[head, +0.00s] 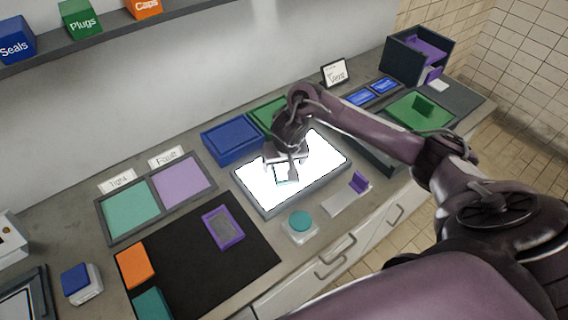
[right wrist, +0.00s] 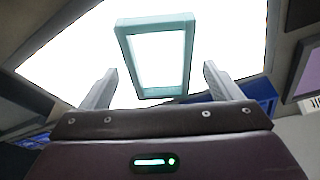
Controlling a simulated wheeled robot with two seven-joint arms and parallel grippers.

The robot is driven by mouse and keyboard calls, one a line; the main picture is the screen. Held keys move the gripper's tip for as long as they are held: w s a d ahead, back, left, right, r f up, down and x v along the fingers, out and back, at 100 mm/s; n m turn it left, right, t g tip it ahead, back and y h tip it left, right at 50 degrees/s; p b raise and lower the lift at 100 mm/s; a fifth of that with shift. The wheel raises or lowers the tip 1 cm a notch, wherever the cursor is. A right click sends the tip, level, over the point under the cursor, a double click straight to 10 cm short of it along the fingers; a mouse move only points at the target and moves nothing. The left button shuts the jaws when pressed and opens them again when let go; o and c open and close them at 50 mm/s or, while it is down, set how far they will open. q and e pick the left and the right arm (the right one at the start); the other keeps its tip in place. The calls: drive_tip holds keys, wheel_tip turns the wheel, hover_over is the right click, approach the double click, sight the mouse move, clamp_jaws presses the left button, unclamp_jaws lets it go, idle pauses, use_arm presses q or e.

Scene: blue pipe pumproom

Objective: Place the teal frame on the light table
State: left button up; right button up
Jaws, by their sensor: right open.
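The teal frame (right wrist: 183,57) is a small rectangular ring with an open middle. It appears to lie on the glowing white light table (head: 325,155), near its middle. In the head view the teal frame (head: 282,182) is partly hidden by my right gripper (head: 287,172), which is over it. In the right wrist view the right gripper (right wrist: 160,70) is open, with one finger on each side of the frame and a visible gap to both. The bright surface makes the exact contact under the frame hard to judge. My left gripper is not in view.
A black mat (head: 190,265) with a purple frame (head: 238,238) lies to the left. Blue (head: 232,140) and green trays stand behind the light table. A teal-topped button box (head: 300,222) and a purple-ended holder (head: 345,200) stand at its front edge.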

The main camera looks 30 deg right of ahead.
drive_tip(key=p+v, duration=0.6)
drive_tip(key=v, duration=0.5)
drive_tip(key=shift+r, duration=0.3)
drive_tip(key=shift+s, duration=0.15)
